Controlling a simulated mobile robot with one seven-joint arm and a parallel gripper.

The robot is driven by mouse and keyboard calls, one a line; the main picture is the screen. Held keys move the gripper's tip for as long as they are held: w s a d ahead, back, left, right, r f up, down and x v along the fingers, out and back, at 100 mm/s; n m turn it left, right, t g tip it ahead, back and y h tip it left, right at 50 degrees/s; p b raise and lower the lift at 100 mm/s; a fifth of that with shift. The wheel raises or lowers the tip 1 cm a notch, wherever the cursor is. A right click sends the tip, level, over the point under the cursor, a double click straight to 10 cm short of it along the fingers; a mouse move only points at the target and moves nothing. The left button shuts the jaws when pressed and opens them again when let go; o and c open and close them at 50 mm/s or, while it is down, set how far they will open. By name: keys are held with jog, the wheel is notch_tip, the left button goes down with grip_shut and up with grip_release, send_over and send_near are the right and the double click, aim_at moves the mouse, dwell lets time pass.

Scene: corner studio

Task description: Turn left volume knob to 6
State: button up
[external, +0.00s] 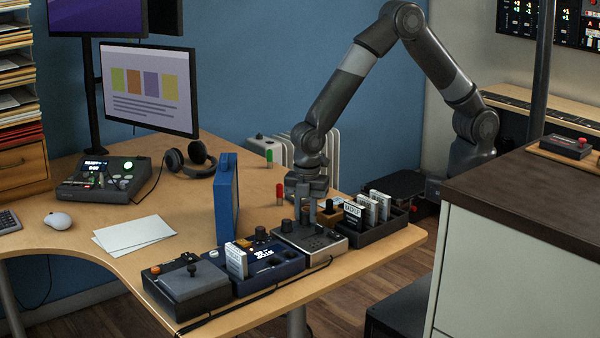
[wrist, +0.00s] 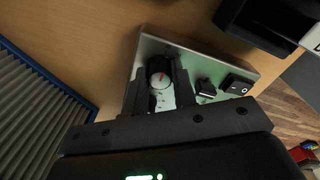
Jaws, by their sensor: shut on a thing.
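A grey metal box with knobs (external: 325,246) sits near the table's front edge; its silver panel (wrist: 205,65) fills the middle of the wrist view. A round dark knob with a pale face and red pointer mark (wrist: 160,74) stands at the panel's left side in that view. My gripper (wrist: 163,86) is shut on this knob, one finger on each side. In the external view my gripper (external: 306,208) reaches down onto the box from behind and partly hides the knob. The numbers around the knob cannot be read.
An upright blue panel (external: 227,200) rises behind at left. On the silver panel, a smaller black control (wrist: 205,87) and a rocker switch (wrist: 237,84) sit beside the knob.

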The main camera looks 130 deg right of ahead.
jog(key=shift+c, duration=1)
jog(key=m, duration=0.3)
jog(key=shift+m, duration=0.4)
jog(key=m, duration=1.1)
jog(key=shift+m, duration=0.4)
jog(key=m, duration=0.5)
jog(key=shift+w+m, duration=0.1)
jog(key=shift+m, duration=0.2)
